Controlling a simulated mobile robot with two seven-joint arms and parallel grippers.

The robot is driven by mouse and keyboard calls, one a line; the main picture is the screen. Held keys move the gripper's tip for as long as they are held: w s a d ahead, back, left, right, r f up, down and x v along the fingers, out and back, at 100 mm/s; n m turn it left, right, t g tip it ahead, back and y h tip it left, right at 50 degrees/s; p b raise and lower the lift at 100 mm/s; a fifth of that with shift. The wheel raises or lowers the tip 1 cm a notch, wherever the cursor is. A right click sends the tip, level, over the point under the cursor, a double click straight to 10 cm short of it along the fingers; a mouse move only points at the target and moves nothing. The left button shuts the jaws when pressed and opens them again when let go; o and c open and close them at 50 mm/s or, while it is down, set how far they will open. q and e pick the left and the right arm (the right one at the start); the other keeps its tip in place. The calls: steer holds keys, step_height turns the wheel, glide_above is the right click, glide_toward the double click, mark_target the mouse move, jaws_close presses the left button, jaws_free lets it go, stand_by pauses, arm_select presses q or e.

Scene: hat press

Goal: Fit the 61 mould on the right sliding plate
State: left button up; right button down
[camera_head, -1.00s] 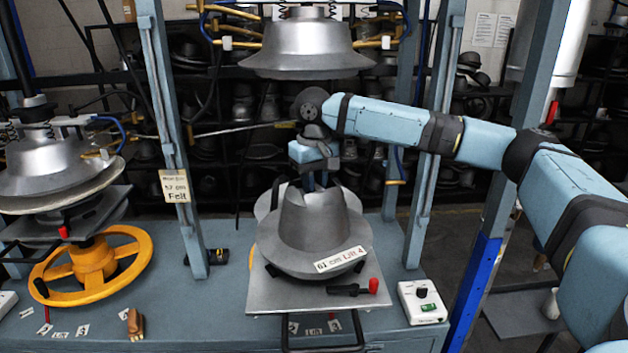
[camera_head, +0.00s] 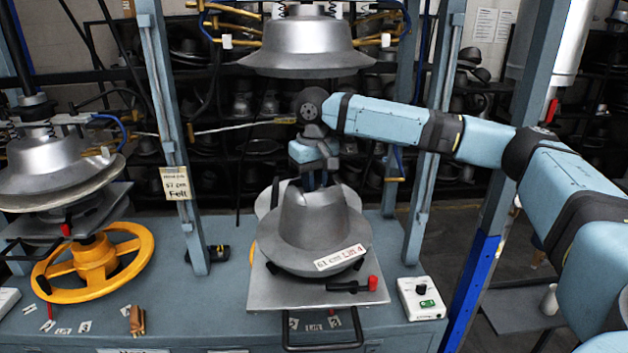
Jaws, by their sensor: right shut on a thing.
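The 61 mould (camera_head: 312,232) is a grey metal hat shape with a wide brim and a white label reading "61 cm". It is over the right sliding plate (camera_head: 268,294), a flat square grey plate with a black front handle. I cannot tell whether its underside touches the plate. My right gripper (camera_head: 318,185) reaches down from behind and is shut on the mould's upper rear edge; its fingertips are partly hidden by the mould. My left gripper is not in view.
An upper press die (camera_head: 305,50) hangs above the mould. Blue-grey posts (camera_head: 417,205) flank the press. A red-tipped clamp lever (camera_head: 355,285) lies at the plate's front right, near a white control box (camera_head: 422,299). A second press with a yellow wheel (camera_head: 95,262) stands left.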

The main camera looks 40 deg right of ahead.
steer(key=shift+f+p, duration=0.4)
steer(key=shift+f, duration=0.1)
stand_by(0.3)
steer(key=c, duration=1)
jaws_free()
steer(key=shift+s+a, duration=0.1)
steer(key=shift+o, duration=0.2)
steer(key=shift+f, duration=0.15)
step_height(320, 180, up, 14)
steer(key=b, duration=0.2)
